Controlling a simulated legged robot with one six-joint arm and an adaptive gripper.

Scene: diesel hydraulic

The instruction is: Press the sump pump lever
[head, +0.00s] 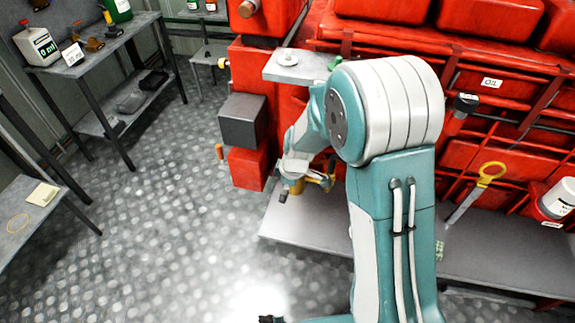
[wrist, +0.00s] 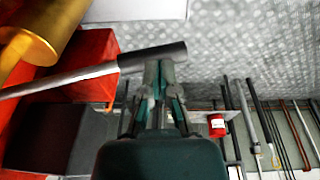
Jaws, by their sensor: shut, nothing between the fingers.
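In the wrist view, a lever with a pale metal rod and a dark grey grip (wrist: 150,58) runs from the left edge toward the middle. A gold cylinder (wrist: 30,45), likely the pump body, is above the rod at upper left. My gripper (wrist: 160,72) is shut and empty, its fingertips right at the lever's grip. I cannot tell whether they touch it. In the head view, my gripper (head: 290,182) is low beside the yellow pump fitting (head: 322,180), which my arm partly hides. The lever is hard to make out there.
A red engine block (head: 250,170) with a grey box (head: 242,121) stands at left of my arm. A grey ledge (head: 300,232) runs below. A yellow-handled tool (head: 490,173) and a white tub (head: 559,198) are at right. The floor at left is clear, with shelves beyond.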

